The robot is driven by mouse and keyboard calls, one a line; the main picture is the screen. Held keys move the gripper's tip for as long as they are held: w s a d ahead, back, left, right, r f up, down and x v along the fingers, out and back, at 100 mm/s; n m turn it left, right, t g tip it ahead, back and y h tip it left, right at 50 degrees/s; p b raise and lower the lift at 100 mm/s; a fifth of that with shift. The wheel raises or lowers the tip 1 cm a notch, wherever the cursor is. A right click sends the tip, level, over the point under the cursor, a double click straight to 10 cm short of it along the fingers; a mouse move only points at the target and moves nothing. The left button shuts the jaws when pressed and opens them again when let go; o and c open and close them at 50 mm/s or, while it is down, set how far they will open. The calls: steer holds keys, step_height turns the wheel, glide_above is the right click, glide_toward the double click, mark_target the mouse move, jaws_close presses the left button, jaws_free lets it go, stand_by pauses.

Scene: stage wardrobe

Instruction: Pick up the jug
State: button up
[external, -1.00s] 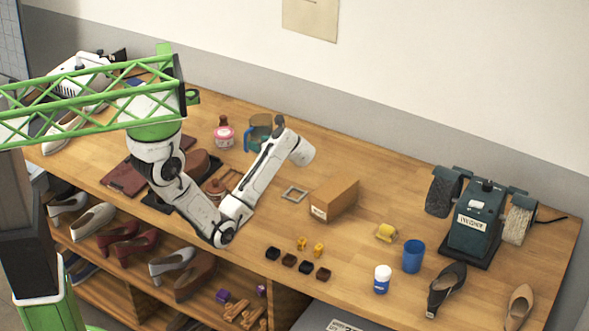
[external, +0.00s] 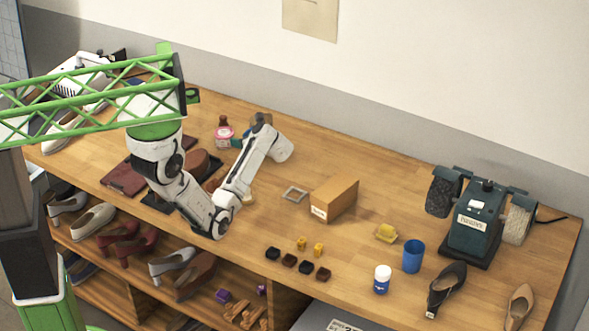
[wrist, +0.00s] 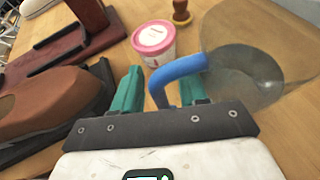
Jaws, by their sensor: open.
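The jug (wrist: 248,72) is clear grey with a thick blue handle (wrist: 180,69); it fills the upper right of the wrist view. My gripper (wrist: 163,76) shows there as two teal fingers standing apart. The blue handle reaches down between the fingers, nearer the right one. I cannot tell whether it touches that finger. In the external view my arm hides most of the jug, and my gripper's fingers are hidden.
A pink-and-white tub (wrist: 154,42) and a brown-topped stamp or stopper (wrist: 181,12) stand beyond the gripper. A brown shoe (wrist: 50,100) lies close on the left.

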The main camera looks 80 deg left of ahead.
steer(key=shift+c, duration=0.4)
jaws_close()
steer(key=shift+r, duration=0.1)
